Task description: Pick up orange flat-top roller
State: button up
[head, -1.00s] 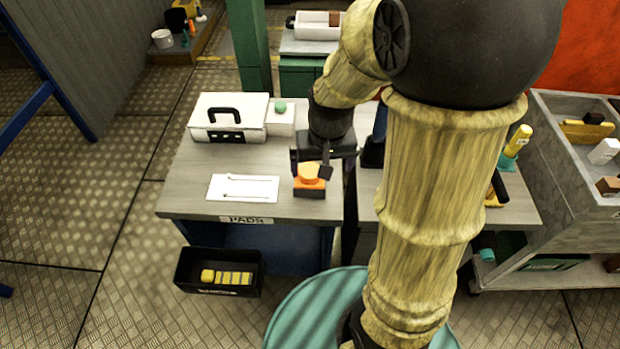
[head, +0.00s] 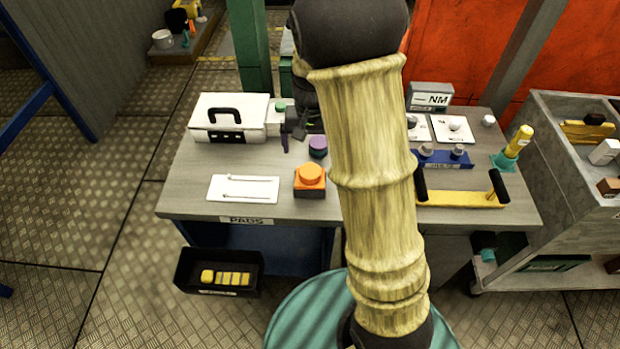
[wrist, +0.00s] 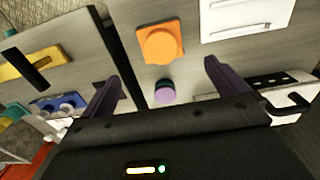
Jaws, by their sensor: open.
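The orange flat-top roller (head: 311,175) sits on a dark base on the grey table, near the front edge. It also shows in the wrist view (wrist: 160,44), beyond my fingertips and a little left of the middle between them. My gripper (wrist: 160,82) is open and empty. In the head view my gripper (head: 296,135) is behind the roller, near the white case, and is partly hidden by my arm. A purple round piece (head: 318,146) stands just behind the roller. It shows in the wrist view (wrist: 165,92) between my fingers.
A white case (head: 230,118) with a black handle stands at the back left. A white sheet (head: 243,189) lies left of the roller. Right of my arm are a yellow bar with black handles (head: 460,199) and a blue holder (head: 444,159). A black bin (head: 219,271) is below the table.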

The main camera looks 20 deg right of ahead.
aim_at(311, 170)
notch_tip(311, 170, down, 9)
jog(key=shift+f, duration=0.2)
dwell(0.3)
jog(key=shift+a+f+p, duration=0.15)
jog(key=shift+f+p, duration=0.6)
jog(key=shift+f, duration=1.8)
jog(key=c, duration=1.5)
